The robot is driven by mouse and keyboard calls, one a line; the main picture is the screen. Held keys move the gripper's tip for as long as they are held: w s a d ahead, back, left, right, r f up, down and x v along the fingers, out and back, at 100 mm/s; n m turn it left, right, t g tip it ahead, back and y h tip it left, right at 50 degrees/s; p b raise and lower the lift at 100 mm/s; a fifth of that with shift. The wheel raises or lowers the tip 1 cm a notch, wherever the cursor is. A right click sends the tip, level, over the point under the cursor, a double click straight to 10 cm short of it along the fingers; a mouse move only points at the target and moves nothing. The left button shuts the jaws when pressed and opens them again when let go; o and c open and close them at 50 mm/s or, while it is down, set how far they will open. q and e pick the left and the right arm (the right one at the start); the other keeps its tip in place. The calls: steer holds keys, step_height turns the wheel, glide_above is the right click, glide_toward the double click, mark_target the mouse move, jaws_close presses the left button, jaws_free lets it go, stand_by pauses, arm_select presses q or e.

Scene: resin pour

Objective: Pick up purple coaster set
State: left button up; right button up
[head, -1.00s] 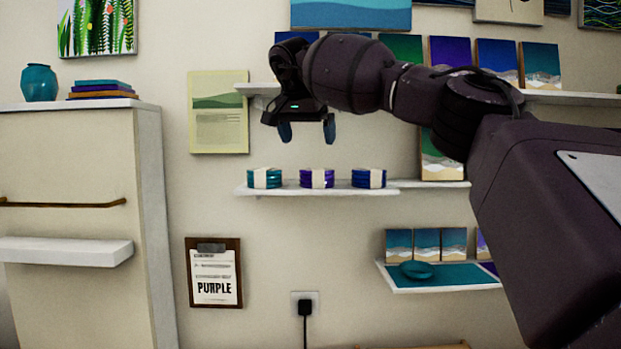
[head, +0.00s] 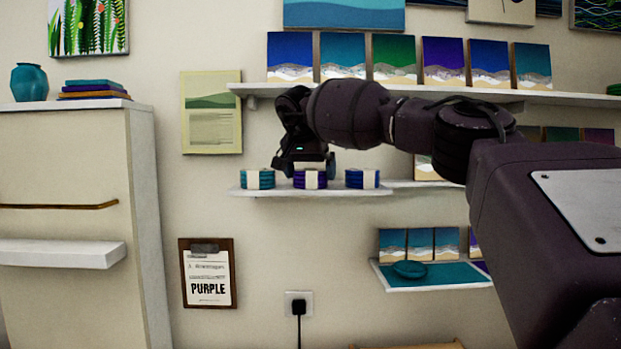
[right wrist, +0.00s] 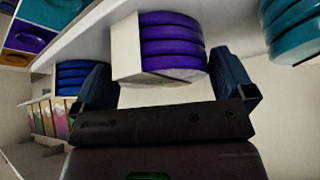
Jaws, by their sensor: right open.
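The purple coaster set (head: 309,180) is a round stack with a pale band, in the middle of a white wall shelf. The purple stack also shows in the right wrist view (right wrist: 172,45), between the two fingers of my right gripper (right wrist: 170,85). In the head view my right gripper (head: 305,170) is at the stack, hiding its upper part. The gripper is open, with a finger on either side of the stack; contact cannot be told. A teal set (head: 258,179) stands to the left and a blue set (head: 362,179) to the right. My left gripper is not in view.
The white shelf (head: 250,192) carries the three sets. An upper shelf (head: 440,94) with several wave pictures is above my right arm. A clipboard (head: 208,275) reading PURPLE hangs below left. A lower shelf (head: 430,285) holds a teal dish.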

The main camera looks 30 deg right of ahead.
mark_target(310, 170)
steer(key=shift+w+d+f, duration=0.2)
steer(key=shift+d+f, duration=0.05)
steer(key=shift+f, duration=0.25)
steer(key=c, duration=0.8)
steer(key=shift+r, duration=0.1)
steer(key=shift+s+a+r, duration=0.1)
steer(key=shift+r, duration=0.15)
step_height(310, 170, up, 7)
steer(key=shift+f, duration=0.15)
steer(key=shift+s+a+f, duration=0.15)
steer(key=shift+s+a, duration=0.05)
steer(key=shift+s, duration=0.1)
steer(key=shift+s+a+b, duration=0.45)
steer(key=shift+s, duration=0.35)
steer(key=shift+s+a+f+b, duration=0.1)
steer(key=shift+s+a+b, duration=0.45)
steer(key=shift+s+a, duration=1.45)
steer(key=shift+s+a+r+b, duration=0.1)
steer(key=shift+s+a+b, duration=0.75)
steer(key=shift+s, duration=2.05)
steer(key=shift+s+a+f+b, duration=0.1)
steer(key=shift+s+a+b, duration=0.2)
steer(key=shift+s+a, duration=1.8)
